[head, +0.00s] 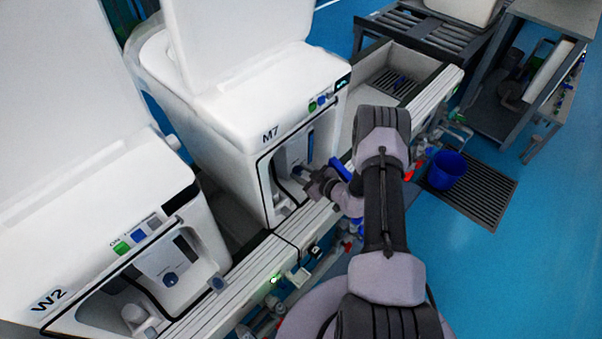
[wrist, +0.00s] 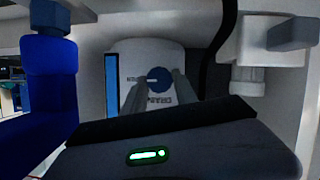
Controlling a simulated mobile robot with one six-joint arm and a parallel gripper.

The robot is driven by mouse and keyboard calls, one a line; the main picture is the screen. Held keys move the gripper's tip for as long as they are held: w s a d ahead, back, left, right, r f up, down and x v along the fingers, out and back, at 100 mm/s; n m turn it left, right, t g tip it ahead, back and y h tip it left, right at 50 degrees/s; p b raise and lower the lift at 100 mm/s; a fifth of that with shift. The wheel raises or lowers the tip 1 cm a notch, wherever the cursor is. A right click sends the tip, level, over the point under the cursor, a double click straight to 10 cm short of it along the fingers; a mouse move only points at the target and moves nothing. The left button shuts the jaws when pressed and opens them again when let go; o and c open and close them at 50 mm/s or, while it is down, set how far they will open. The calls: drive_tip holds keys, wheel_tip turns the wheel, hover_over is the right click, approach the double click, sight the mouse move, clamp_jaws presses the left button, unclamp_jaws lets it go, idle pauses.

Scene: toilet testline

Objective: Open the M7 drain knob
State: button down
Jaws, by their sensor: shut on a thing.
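The M7 toilet unit (head: 225,125) is white, with its lid up and a recessed front panel. In the wrist view the round blue drain knob (wrist: 160,78) sits on a white plate, with upside-down lettering that seems to read DRAIN. A pale mark shows at the knob's left, too small to read. My gripper (wrist: 159,88) has one grey finger on each side of the knob and is shut on it. In the head view my gripper (head: 308,179) reaches into the M7 recess, and my arm and gripper hide part of the panel.
A blue cylindrical part (wrist: 50,85) stands close at the left of the wrist view, and a white fitting (wrist: 255,60) at the right. The W2 unit (head: 110,240) stands at the left. A blue bucket (head: 446,169) stands on a floor grate. Blue floor at the right is clear.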

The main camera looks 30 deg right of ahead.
drive_tip(key=shift+m, duration=0.4)
idle(0.3)
drive_tip(key=c, duration=1)
unclamp_jaws()
drive_tip(key=shift+o, duration=0.2)
drive_tip(key=p+v, duration=0.5)
drive_tip(key=v, duration=1.2)
drive_tip(key=shift+d+r+p, duration=0.15)
drive_tip(key=shift+d+p, duration=0.1)
drive_tip(key=shift+p, duration=0.1)
